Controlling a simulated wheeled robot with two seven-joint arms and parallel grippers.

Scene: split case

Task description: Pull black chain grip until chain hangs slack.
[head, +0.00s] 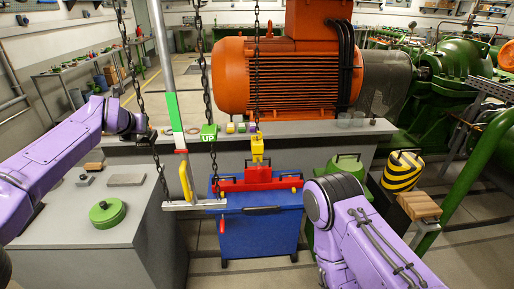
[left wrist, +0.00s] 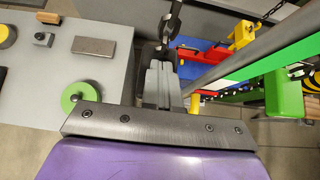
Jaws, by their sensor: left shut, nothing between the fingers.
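A dark chain (head: 128,52) hangs at the left in the head view and runs down past my left wrist. A dark shape on it (head: 148,136) may be the black chain grip, but it merges with my gripper there. In the left wrist view my left gripper (left wrist: 163,78) has its fingers together, close to a black piece with chain links (left wrist: 173,18); I cannot tell whether they touch. A second chain (head: 206,75) carries a green "UP" grip (head: 208,132). A third chain (head: 257,60) runs to a yellow hook block (head: 257,148) above a red beam (head: 260,178). My right gripper is outside the view.
The red beam sits over a blue case (head: 260,225). A post with green, white and red bands (head: 173,110) stands right of my left gripper. A grey bench (head: 95,235) with a green round part (head: 107,212) is below. An orange motor (head: 285,75) is behind.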

